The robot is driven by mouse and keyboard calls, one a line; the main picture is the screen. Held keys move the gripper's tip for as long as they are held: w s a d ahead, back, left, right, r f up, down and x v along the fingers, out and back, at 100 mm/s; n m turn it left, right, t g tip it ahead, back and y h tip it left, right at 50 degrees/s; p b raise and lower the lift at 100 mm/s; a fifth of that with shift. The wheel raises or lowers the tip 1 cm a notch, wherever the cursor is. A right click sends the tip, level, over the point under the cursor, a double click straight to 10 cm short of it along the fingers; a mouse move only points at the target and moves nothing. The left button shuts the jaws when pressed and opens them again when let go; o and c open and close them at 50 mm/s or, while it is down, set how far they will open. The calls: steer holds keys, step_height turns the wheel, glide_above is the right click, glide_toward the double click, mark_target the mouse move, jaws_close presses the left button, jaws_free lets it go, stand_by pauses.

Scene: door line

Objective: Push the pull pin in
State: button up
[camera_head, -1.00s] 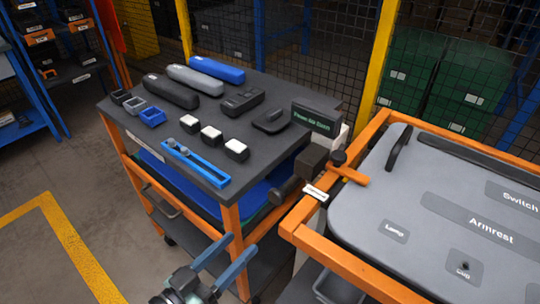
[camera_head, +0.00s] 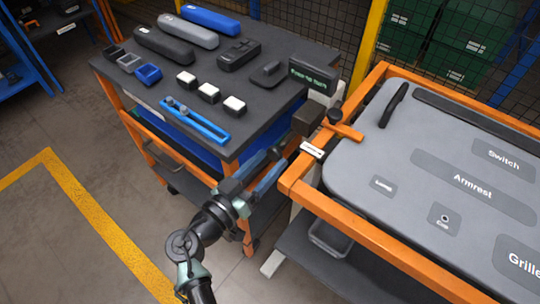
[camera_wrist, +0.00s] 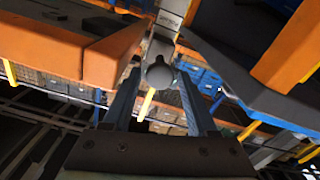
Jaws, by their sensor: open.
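The pull pin's round dark grey knob (camera_wrist: 160,76) shows in the wrist view, below a pale labelled plate (camera_wrist: 171,22). My gripper (camera_wrist: 158,80) is open, with one blue finger on each side of the knob in the picture. I cannot tell whether the fingers touch it or how deep it lies between them. In the head view my gripper (camera_head: 277,160) is at the gap between the dark cart and the orange frame, beside the white label (camera_head: 313,150). There the fingers largely hide the knob.
The orange frame (camera_head: 375,258) holds a grey door panel (camera_head: 405,145) at right. An orange latch bar (camera_head: 348,132) with a black knob stands at its corner. The dark cart top (camera_head: 215,95) carries several parts. Open floor (camera_head: 60,240) lies at left.

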steer(key=shift+w+d, duration=0.4)
steer(key=shift+w, duration=0.15)
jaws_close()
stand_by(1.1)
